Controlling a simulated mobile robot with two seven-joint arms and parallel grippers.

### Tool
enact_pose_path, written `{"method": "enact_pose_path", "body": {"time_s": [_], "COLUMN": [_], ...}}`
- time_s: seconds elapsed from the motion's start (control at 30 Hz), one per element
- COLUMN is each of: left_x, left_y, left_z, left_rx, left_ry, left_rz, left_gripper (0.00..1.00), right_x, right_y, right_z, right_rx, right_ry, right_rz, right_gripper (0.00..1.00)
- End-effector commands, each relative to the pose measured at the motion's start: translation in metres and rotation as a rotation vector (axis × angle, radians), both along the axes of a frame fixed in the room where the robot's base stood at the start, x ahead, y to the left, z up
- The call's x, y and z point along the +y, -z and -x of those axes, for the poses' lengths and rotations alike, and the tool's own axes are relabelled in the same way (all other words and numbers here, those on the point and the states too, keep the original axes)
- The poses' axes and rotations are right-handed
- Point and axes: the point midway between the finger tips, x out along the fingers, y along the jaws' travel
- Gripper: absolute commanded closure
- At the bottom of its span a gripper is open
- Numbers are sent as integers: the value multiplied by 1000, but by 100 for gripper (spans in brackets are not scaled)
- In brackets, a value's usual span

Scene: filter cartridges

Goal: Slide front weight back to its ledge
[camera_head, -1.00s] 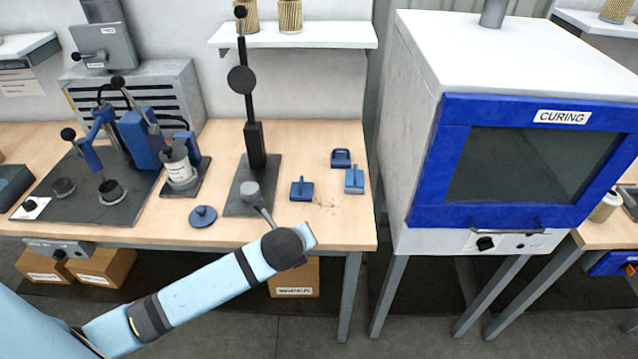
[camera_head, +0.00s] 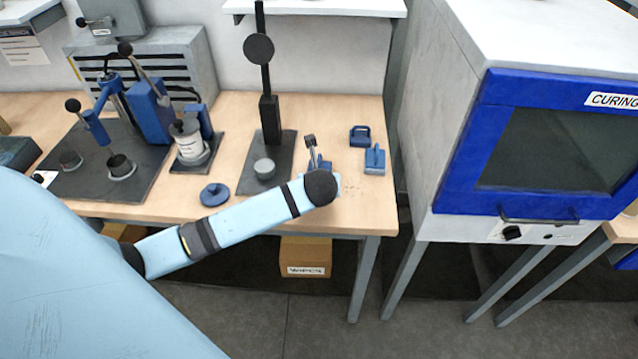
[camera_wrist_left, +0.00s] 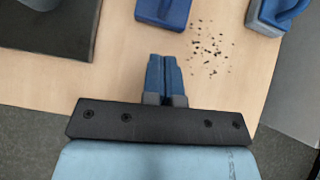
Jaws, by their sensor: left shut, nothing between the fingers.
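The front weight (camera_head: 325,163) is a blue block with an upright handle on the wooden table, partly hidden behind my left arm in the head view. In the left wrist view, the front weight (camera_wrist_left: 163,12) is at the top edge, cut off, just beyond my fingertips. My left gripper (camera_wrist_left: 164,60) is shut and empty, with a visible gap in the picture between its tips and the block. I cannot make out the ledge. My right gripper is out of view.
Two more blue weights stand behind (camera_head: 359,135) and to the right (camera_head: 375,160). Dark crumbs (camera_wrist_left: 212,48) lie right of the fingers. A dark stand base (camera_head: 266,180) with a tall post is on the left, near a blue disc (camera_head: 214,194). The curing oven (camera_head: 540,150) stands right.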

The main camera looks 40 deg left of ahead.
Motion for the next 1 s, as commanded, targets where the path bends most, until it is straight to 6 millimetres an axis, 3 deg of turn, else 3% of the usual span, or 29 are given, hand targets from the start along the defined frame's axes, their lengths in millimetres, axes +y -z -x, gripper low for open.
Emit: {"method": "enact_pose_path", "body": {"time_s": [0.07, 0.3, 0.77, 0.87, 1.0], "left_x": [7, 24, 28, 31, 45], "left_y": [12, 9, 8, 5, -1], "left_z": [-9, -34, -40, -44, -63], "left_rx": [1, 0, -1, 0, 1], "left_ry": [-3, -1, 1, 0, 0], "left_rz": [1, 1, 0, -2, -5], "left_gripper": [100, 100, 100, 100, 100], "right_x": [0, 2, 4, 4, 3], "right_y": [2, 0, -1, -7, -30], "right_z": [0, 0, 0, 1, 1], "right_rx": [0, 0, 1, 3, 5], "right_ry": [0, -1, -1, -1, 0], "right_rz": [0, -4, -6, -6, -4], "right_gripper": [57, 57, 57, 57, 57]}}
